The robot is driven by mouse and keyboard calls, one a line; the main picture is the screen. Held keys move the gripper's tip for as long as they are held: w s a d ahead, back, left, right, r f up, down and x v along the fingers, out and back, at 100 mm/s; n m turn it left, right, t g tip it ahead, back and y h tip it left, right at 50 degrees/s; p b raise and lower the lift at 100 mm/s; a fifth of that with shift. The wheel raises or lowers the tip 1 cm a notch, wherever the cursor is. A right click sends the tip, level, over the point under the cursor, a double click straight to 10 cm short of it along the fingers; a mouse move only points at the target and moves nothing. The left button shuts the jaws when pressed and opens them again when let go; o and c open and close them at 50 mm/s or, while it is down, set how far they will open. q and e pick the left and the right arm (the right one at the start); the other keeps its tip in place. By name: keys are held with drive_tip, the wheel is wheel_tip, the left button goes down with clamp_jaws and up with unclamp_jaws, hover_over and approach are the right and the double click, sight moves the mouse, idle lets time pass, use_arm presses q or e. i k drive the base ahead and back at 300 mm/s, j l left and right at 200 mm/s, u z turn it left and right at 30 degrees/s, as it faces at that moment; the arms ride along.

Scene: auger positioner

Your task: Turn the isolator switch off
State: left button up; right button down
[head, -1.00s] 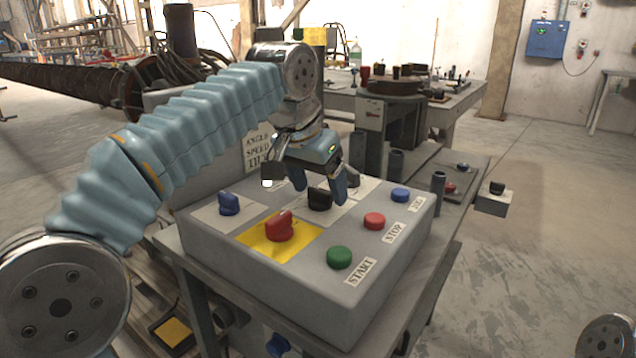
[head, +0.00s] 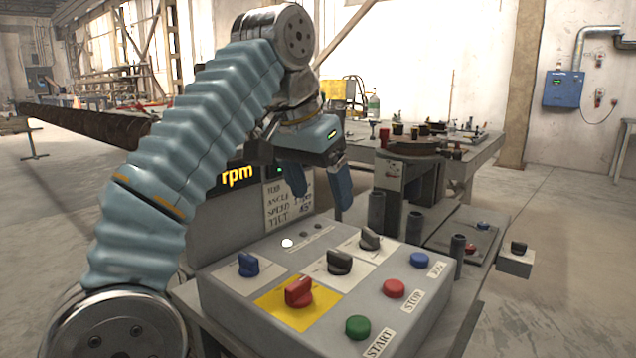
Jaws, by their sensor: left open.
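The control box (head: 330,315) stands on a table in front of me. A red rotary switch (head: 299,291) sits on its yellow plate (head: 270,305), which looks like the isolator. Its raised grip points towards the upper right of the picture. My left gripper (head: 326,190) is open and empty, raised above the back of the box with its fingers pointing down. It is apart from the red switch and all other knobs. My right gripper is not in view.
A blue knob (head: 248,264), a black knob (head: 340,262) and a grey knob (head: 370,239) stand around the switch. Green (head: 358,328), red (head: 394,288) and blue (head: 419,260) push buttons line the right side. An rpm display (head: 238,176) stands behind.

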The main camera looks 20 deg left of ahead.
sight(298, 295)
drive_tip(key=k, duration=1.5)
